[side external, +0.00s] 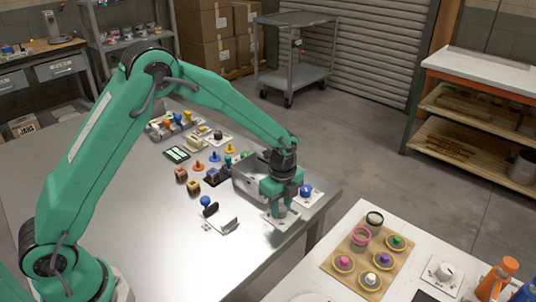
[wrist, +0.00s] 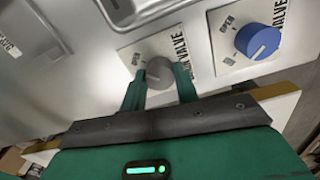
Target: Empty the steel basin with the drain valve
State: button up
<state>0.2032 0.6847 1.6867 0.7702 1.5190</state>
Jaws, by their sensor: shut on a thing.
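The steel basin (side external: 247,180) stands on the metal table, partly hidden behind my gripper. My gripper (side external: 280,205) reaches down at the table's front right. In the wrist view, my gripper (wrist: 159,80) is shut on a round grey knob (wrist: 159,70), one green finger on each side. The knob sits on a white plate (wrist: 135,56) marked OPEN and VALVE; the rest of the label is partly covered. To its right, a blue knob (wrist: 258,40) stands on a similar plate; it also shows in the side view (side external: 305,190). The basin's contents cannot be made out.
A white table (side external: 335,225) with a board of coloured knobs is at right, across a gap.

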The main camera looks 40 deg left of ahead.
jog(key=shift+n, duration=0.3)
jog(key=n, duration=0.8)
jog(key=shift+n, duration=0.3)
jog(key=n, duration=0.4)
jog(key=shift+r, duration=0.1)
jog(key=shift+n, duration=2.2)
jog(key=o, duration=1)
